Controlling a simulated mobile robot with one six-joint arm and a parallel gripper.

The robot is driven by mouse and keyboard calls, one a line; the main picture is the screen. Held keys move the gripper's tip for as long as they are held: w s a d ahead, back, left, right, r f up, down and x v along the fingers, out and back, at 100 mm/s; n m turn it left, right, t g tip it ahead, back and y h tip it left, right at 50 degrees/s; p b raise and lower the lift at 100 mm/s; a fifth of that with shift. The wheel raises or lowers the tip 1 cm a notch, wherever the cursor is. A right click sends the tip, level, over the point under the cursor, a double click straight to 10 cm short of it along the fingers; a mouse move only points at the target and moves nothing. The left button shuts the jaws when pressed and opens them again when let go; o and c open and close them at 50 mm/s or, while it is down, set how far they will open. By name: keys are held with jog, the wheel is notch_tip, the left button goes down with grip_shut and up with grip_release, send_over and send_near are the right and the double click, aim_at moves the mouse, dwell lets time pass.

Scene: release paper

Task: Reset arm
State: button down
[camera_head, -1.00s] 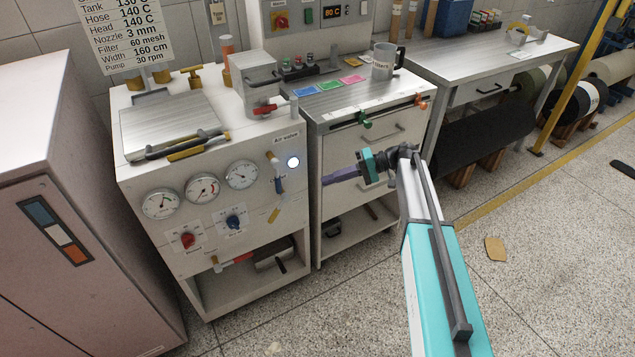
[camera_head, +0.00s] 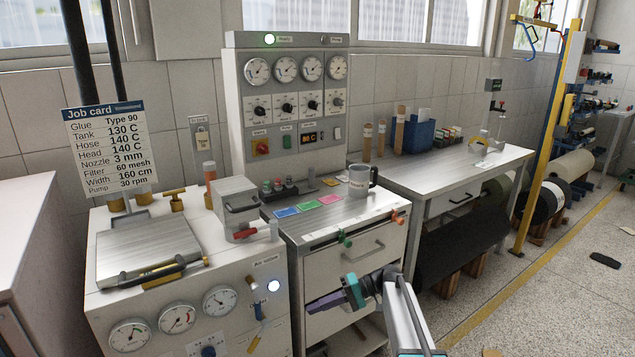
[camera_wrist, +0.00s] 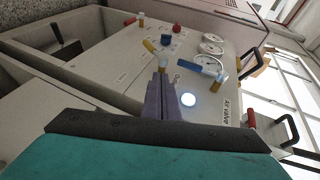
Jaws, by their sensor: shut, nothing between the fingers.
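My gripper (camera_head: 308,305) is shut and empty. Its purple fingers stick out to the left from the teal wrist, in front of the drawer cabinet (camera_head: 352,262) in the head view. In the wrist view the closed fingers (camera_wrist: 160,84) point toward the white panel with the air valve (camera_wrist: 191,66). That valve has a blue and a yellow part, and a lit white button (camera_wrist: 188,100) is beside it. The fingers seem apart from the panel, though the distance is hard to judge.
A machine with gauges (camera_head: 176,320) stands left of the arm. A grey mug (camera_head: 359,182) and coloured cards (camera_head: 308,205) lie on the cabinet top. A workbench (camera_head: 462,180) stands to the right. The floor (camera_head: 540,290) at the right is mostly clear.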

jog(key=s+d+f+m+g+h, duration=0.1)
jog(key=s+f+m+g+h, duration=0.3)
jog(key=s+f, duration=2.35)
jog(key=s+d+f+h, duration=0.3)
jog(key=s+d, duration=0.1)
jog(key=s, duration=0.4)
jog(key=s+d+f+h, duration=0.3)
jog(key=s+d, duration=0.1)
jog(key=s, duration=0.4)
jog(key=s+d+f+t+h, duration=0.1)
jog(key=d+h, duration=0.3)
jog(key=d, duration=0.4)
jog(key=shift+s+f+t, duration=0.15)
jog(key=shift+s+t, duration=0.15)
jog(key=shift+s, duration=0.35)
